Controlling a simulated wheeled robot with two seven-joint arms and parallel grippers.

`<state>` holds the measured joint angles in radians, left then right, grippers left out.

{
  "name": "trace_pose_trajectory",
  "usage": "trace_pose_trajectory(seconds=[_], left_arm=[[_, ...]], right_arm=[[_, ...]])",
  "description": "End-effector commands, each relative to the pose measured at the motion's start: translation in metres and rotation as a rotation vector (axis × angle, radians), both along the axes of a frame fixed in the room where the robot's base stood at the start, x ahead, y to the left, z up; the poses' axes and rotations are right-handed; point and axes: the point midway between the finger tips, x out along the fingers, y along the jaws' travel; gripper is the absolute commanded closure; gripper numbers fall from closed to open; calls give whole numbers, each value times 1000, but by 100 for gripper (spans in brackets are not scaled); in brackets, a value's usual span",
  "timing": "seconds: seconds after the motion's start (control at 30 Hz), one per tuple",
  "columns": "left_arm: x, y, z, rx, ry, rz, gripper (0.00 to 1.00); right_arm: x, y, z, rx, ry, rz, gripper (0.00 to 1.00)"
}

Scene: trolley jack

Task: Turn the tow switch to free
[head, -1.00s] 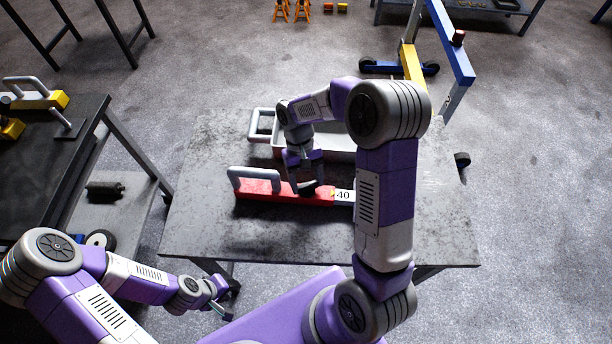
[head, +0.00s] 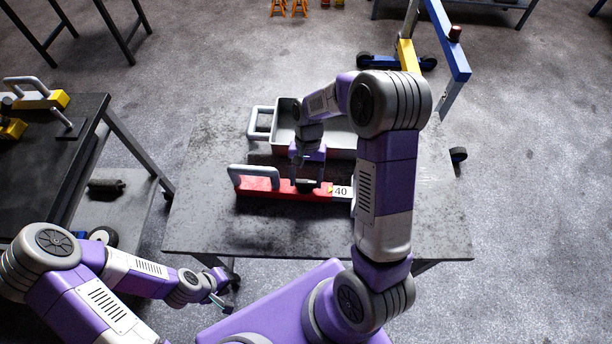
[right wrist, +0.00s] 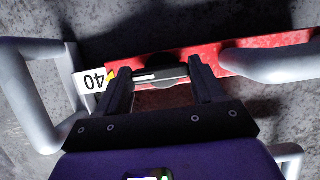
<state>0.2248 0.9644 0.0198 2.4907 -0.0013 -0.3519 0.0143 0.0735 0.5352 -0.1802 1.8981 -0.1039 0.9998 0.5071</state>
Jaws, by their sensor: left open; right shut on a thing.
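A red bar-shaped unit (head: 265,190) with a grey loop handle (head: 252,172) and a white "40" label (head: 341,192) lies on the grey table. A dark round knob with a bar-like grip, seemingly the tow switch (right wrist: 160,75), sits on its top near a yellow mark beside the label. My right gripper (head: 307,187) points down at the knob from above. In the right wrist view its two fingers (right wrist: 160,71) are closed on the ends of the knob's bar. The fingers partly hide the knob's markings. My left gripper (head: 221,304) is open and empty, low in front of the table.
A grey tray (head: 284,111) with a loop handle stands just behind the red unit. A dark bench (head: 60,150) with yellow tools is at the left. A blue and yellow frame (head: 440,40) stands behind the table. The table's front area is clear.

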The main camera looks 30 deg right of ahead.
Motion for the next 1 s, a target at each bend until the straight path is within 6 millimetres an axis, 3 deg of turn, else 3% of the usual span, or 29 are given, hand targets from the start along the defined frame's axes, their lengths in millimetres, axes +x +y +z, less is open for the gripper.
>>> trace_pose_trajectory(seconds=[0.27, 0.3, 0.43, 0.77, 1.0], left_arm=[[0, 0, 0, 0, 0, 0, 57], [0, 0, 0, 0, 0, 0, 57], [0, 0, 0, 0, 0, 0, 57], [0, 0, 1, 0, 0, 0, 57], [0, 0, 10, 0, 0, 0, 57]], right_arm=[[0, 0, 0, 0, 1, -3, 62], [0, 0, 0, 0, 1, -3, 28], [0, 0, 0, 0, 1, -2, 8], [1, -1, 3, 0, 0, -1, 6], [13, -9, 37, -1, -3, -2, 6]])
